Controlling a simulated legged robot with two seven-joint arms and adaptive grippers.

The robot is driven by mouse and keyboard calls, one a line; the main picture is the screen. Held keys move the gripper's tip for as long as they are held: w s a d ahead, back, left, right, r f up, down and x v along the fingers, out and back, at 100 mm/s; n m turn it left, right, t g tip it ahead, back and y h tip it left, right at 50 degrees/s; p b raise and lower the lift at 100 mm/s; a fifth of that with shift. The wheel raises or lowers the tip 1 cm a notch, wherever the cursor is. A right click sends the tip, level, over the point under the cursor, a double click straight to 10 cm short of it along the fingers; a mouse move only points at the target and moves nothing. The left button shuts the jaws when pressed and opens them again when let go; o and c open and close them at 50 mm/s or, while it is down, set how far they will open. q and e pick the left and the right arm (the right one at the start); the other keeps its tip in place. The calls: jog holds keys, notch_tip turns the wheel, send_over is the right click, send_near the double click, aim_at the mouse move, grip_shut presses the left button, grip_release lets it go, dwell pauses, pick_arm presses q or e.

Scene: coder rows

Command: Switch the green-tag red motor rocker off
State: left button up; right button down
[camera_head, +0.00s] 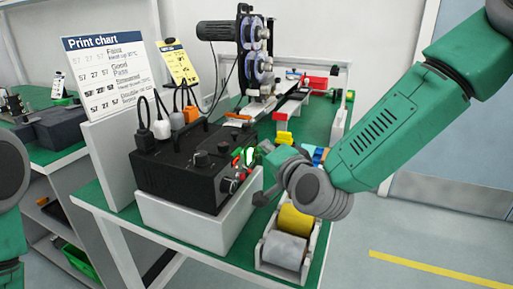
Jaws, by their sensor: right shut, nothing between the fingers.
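A black control box (180,165) stands on a white block on the green-topped bench. Its right-hand face carries knobs, small red parts (240,174) and a bright green part (249,155). I cannot tell which small part is the green-tag red motor rocker, or its position. My right gripper (266,172) is just right of that face, shut and empty, small and partly hidden by its own wrist. Contact with the panel cannot be judged. My left arm shows at the left edge; its gripper is out of view.
A white tray with yellow and grey rolls (284,250) sits below my right wrist. Plugs and cables (161,129) rise from the box top. A print chart (104,73) stands behind left, and a reel machine (255,60) behind. Floor at right is clear.

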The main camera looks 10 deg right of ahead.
jog(key=shift+s, duration=0.1)
jog(key=shift+s+d+f, duration=0.1)
jog(key=shift+s+d, duration=0.3)
jog(key=shift+d, duration=0.15)
jog(key=shift+s+d+f, duration=0.2)
jog(key=shift+s+d, duration=0.5)
jog(key=shift+d, duration=0.35)
jog(key=shift+s+d+f, duration=0.2)
jog(key=shift+s+d, duration=0.5)
jog(key=shift+d, duration=0.35)
